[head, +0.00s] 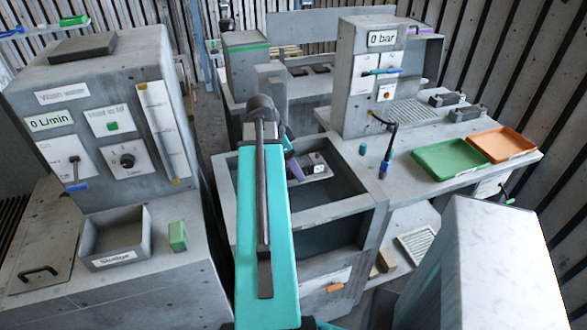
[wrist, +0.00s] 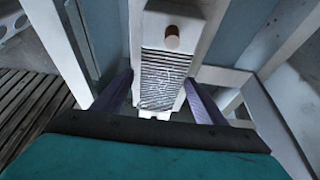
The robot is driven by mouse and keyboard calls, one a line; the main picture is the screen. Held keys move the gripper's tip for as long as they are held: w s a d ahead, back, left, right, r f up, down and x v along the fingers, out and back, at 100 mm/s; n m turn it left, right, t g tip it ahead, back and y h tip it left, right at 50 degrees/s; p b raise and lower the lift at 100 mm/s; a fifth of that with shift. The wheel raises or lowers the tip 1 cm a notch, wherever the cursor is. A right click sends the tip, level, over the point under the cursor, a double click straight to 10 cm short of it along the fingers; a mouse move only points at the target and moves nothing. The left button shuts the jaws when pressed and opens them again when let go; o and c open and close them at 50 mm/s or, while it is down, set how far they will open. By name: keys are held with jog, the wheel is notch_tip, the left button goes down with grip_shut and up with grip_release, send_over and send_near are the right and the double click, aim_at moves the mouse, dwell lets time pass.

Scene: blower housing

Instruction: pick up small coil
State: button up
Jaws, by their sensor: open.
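A pale block with a dark ribbed face (wrist: 165,80) and a round copper-brown stub (wrist: 172,38) is in the middle of the wrist view. It looks like the small coil, though no label shows. My gripper (wrist: 159,75) is open, with one purple finger on each side of this block. I cannot tell whether the fingers touch it or how deep they reach. In the head view my gripper (head: 292,158) points down into the open grey housing (head: 372,210). My arm hides part of the opening, and a small pale part (head: 313,168) shows beside the fingers.
Pale frame bars and walls (wrist: 292,38) lie close around the block. A grey cabinet (head: 90,120) with a sludge tray (head: 115,235) stands left. A bench at right holds a green tray (head: 452,158), an orange tray (head: 502,144) and a gauge unit (head: 370,75).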

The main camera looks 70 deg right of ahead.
jog(key=c, duration=1.5)
jog(key=shift+r, duration=0.2)
jog(key=shift+r+b, duration=0.65)
jog(key=shift+r, duration=0.75)
jog(key=shift+s+r, duration=0.2)
jog(key=shift+s+a+r+b, duration=0.25)
jog(key=shift+s+a+b, duration=0.45)
jog(key=shift+s+b, duration=1.25)
jog(key=shift+s+a+r+b, duration=0.2)
jog(key=shift+s+a+b, duration=0.55)
jog(key=shift+s, duration=2.3)
jog(key=shift+s+a+r+b, duration=0.25)
jog(key=shift+s+a+b, duration=0.4)
jog(key=shift+s+b, duration=1.3)
jog(key=shift+s+p, duration=0.6)
